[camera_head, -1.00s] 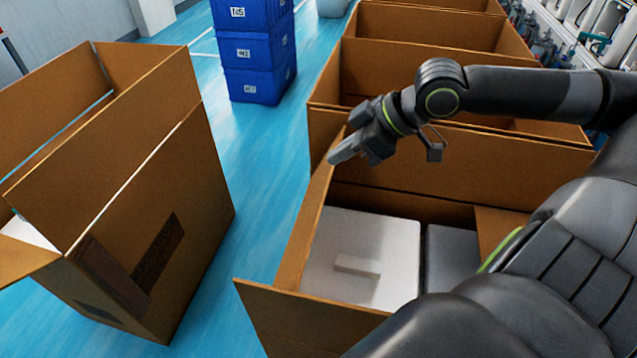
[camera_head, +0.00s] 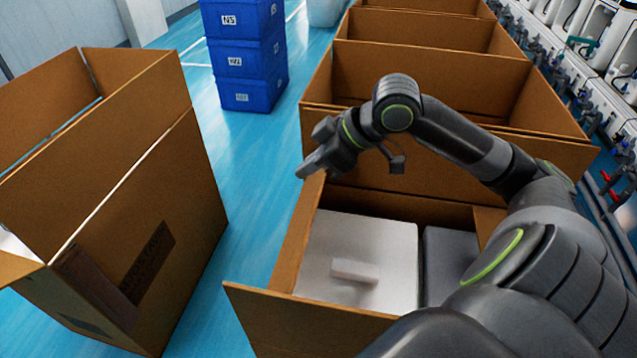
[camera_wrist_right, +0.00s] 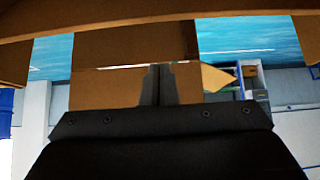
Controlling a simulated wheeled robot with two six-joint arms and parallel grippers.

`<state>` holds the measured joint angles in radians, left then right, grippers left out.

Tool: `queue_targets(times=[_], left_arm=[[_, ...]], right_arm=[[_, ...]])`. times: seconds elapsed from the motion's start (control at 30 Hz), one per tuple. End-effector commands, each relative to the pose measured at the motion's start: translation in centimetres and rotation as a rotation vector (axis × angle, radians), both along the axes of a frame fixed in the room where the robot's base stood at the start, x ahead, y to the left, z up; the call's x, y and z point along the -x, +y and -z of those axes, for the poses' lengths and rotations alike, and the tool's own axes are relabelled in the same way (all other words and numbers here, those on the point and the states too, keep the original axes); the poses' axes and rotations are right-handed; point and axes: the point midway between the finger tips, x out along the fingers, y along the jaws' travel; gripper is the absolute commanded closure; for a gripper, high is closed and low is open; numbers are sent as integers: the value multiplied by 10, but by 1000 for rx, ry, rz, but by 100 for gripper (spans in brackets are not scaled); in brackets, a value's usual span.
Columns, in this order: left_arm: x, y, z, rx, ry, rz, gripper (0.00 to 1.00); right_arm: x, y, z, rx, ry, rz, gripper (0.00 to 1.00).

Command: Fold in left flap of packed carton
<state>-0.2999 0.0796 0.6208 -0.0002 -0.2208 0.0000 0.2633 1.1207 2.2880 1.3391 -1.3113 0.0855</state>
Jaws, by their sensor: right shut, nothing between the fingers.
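The packed carton (camera_head: 262,308) stands open in front of me and holds a white box-like item (camera_head: 318,250) and a grey one (camera_head: 445,265). Its left flap (camera_head: 296,238) stands up steeply along the left side. My right gripper (camera_head: 301,173) is shut and empty. Its fingertips point left, at the far end of the left flap and just past its edge. Whether they touch it I cannot tell. The shut fingers also show in the right wrist view (camera_wrist_right: 157,82), with brown cardboard around them. My left gripper is not in view.
Another open carton (camera_head: 180,200) stands at the left, across a strip of free blue floor (camera_head: 240,180). More open cartons (camera_head: 430,80) line up behind the packed one. Blue crates (camera_head: 240,50) are stacked at the back. Machinery (camera_head: 600,80) runs along the right.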

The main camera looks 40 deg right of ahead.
Motion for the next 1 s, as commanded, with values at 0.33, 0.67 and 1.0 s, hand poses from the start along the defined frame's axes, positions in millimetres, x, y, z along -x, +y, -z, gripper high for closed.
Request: queue_targets(times=[0.33, 0.67, 1.0], left_arm=[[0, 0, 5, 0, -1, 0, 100], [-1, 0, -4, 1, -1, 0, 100], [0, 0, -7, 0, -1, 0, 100]], right_arm=[[-15, 14, 22, -6, 1, 0, 100], [5, -5, 33, 3, 5, 1, 100], [13, -11, 37, 0, 2, 0, 100]])
